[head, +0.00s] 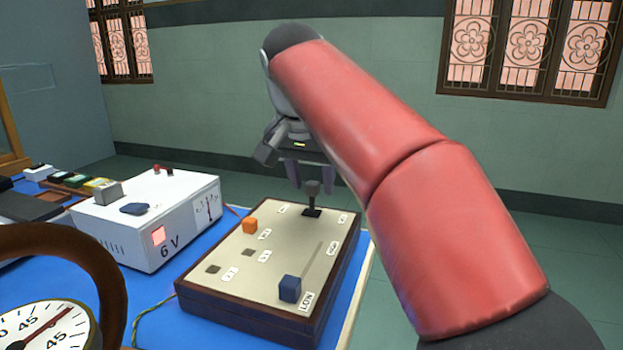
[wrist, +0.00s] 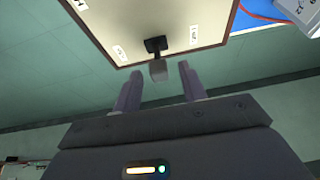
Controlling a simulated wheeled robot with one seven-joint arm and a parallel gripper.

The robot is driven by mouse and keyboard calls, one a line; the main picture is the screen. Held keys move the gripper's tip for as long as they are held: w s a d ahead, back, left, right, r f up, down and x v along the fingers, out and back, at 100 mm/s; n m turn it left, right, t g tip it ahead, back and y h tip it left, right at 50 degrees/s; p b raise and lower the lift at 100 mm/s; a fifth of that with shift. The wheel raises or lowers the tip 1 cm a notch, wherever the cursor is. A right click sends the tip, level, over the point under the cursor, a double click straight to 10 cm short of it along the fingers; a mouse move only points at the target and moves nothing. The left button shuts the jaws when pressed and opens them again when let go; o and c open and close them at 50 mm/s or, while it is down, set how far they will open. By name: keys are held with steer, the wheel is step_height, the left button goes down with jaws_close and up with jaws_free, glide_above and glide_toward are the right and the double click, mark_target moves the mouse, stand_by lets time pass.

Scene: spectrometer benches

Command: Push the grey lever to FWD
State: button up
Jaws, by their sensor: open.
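The grey lever (head: 312,190) stands up from a dark square base near the far edge of a cream-topped control box (head: 225,262). In the wrist view the lever (wrist: 158,70) shows its grey block-shaped knob. My gripper (head: 312,182) is open just behind and above the lever, with its fingers pointing down. In the wrist view my gripper (wrist: 159,72) has one finger on each side of the knob, with gaps and no clear contact. Small white labels flank the lever; their words are too small to read, so I cannot tell which is FWD.
A blue slider knob (head: 290,288) sits by a LOW label at the box's near end. A white 6 V supply (head: 150,215) stands left, and a round dial (head: 45,325) at lower left. Blue cloth covers the bench.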

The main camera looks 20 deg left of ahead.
jaws_close()
steer(key=shift+a+r, duration=0.1)
steer(key=shift+a+h+p, duration=0.45)
steer(key=shift+h+p, duration=0.25)
steer(key=shift+p, duration=0.55)
steer(key=shift+w+a+f+n+h, duration=0.1)
steer(key=shift+a+f+n+h, duration=0.1)
steer(key=shift+a+h, duration=0.25)
steer(key=shift+a+f+n+h, duration=0.1)
steer(key=shift+a+n+h, duration=0.15)
steer(key=shift+h, duration=0.3)
steer(key=shift+a+f+h, duration=0.25)
steer(key=shift+a+h, duration=0.45)
steer(key=shift+h, duration=0.5)
jaws_free()
